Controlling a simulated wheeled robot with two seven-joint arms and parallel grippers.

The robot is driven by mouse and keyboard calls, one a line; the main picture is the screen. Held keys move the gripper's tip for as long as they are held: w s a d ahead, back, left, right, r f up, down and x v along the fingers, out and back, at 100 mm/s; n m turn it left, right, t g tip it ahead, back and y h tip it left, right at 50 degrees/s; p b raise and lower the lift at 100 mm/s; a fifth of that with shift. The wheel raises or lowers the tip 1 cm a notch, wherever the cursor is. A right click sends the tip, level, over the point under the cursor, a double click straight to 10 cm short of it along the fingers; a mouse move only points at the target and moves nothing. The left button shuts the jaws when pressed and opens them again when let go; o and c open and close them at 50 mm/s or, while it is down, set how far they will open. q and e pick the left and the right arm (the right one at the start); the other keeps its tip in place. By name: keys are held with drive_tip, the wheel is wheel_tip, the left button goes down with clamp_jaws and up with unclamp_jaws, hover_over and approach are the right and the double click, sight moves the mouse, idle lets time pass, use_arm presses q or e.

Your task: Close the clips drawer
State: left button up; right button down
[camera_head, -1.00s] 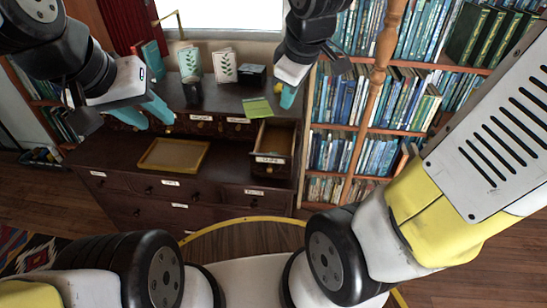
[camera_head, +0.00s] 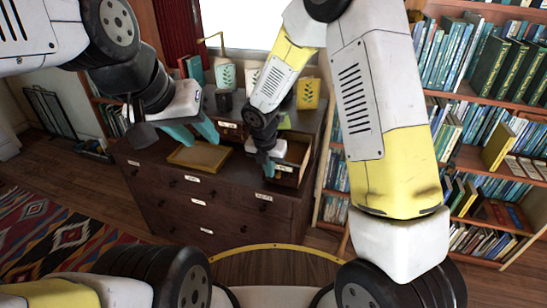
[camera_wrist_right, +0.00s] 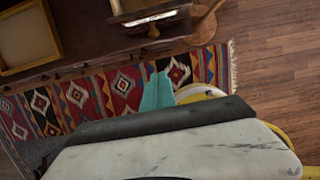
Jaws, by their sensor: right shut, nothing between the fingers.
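The clips drawer (camera_head: 293,152) is a small dark wooden drawer at the right of the desk's upper part, pulled open. Its labelled front (camera_wrist_right: 150,18) shows at the top of the right wrist view. My right gripper (camera_head: 268,168) has its teal fingers shut and empty, near the left end of the drawer front in the head view. In the right wrist view its fingers (camera_wrist_right: 158,90) appear apart from the drawer front; contact cannot be told in the head view. My left gripper (camera_head: 204,144) is open and empty above the left of the desk.
A shallow wooden tray (camera_head: 200,157) lies on the desk top (camera_head: 160,152). Books and a yellow leaf-patterned book (camera_head: 308,93) stand on the upper part. Bookshelves (camera_head: 470,130) fill the right side. A patterned rug (camera_head: 60,225) lies on the floor at left.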

drive_tip(key=w+d+f, duration=0.2)
drive_tip(key=w+f, duration=0.3)
drive_tip(key=f, duration=0.2)
drive_tip(key=shift+w+f, duration=0.3)
drive_tip(key=shift+w, duration=0.1)
